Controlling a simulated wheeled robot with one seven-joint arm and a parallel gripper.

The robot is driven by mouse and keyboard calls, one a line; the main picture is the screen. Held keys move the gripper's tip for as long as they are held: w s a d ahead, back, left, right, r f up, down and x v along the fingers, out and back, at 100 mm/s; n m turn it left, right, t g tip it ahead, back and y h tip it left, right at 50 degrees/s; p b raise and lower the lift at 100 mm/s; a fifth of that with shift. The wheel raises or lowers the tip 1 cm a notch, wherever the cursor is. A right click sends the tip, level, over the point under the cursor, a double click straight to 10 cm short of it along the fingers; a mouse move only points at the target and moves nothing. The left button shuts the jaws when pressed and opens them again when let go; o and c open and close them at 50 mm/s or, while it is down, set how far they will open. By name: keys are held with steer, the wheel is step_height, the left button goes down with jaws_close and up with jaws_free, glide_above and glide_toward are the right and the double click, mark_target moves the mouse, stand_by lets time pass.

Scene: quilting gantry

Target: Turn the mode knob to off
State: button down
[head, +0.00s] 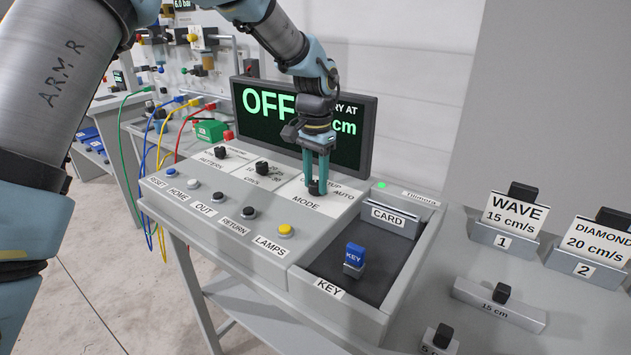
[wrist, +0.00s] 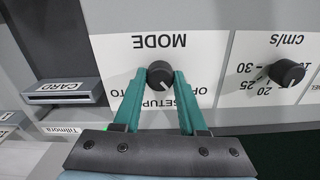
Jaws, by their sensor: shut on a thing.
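The mode knob (wrist: 160,74) is a small black knob with a white pointer line on a white label plate, seen upside down in the wrist view. My gripper (head: 317,188) reaches down over the MODE label plate (head: 305,203) in the head view. Its green fingers (wrist: 160,84) are shut on the knob, one on each side. In the wrist view the words SETUP and AUTO are partly hidden by the fingers. The pointer slants toward the lower right there, near SETUP. The display (head: 262,103) behind reads OFF in large green letters, partly covered by my arm.
A cm/s knob (head: 262,168) and a pattern knob (head: 220,152) stand left of the mode knob. Push buttons (head: 249,213) line the front. A tray (head: 387,271) at right holds a blue key (head: 355,254) and a card slot (head: 392,219).

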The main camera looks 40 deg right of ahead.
mark_target(315, 183)
steer(key=shift+n, duration=0.6)
steer(key=shift+c, duration=2.3)
jaws_free()
step_height(315, 183, up, 11)
steer(key=b, duration=0.2)
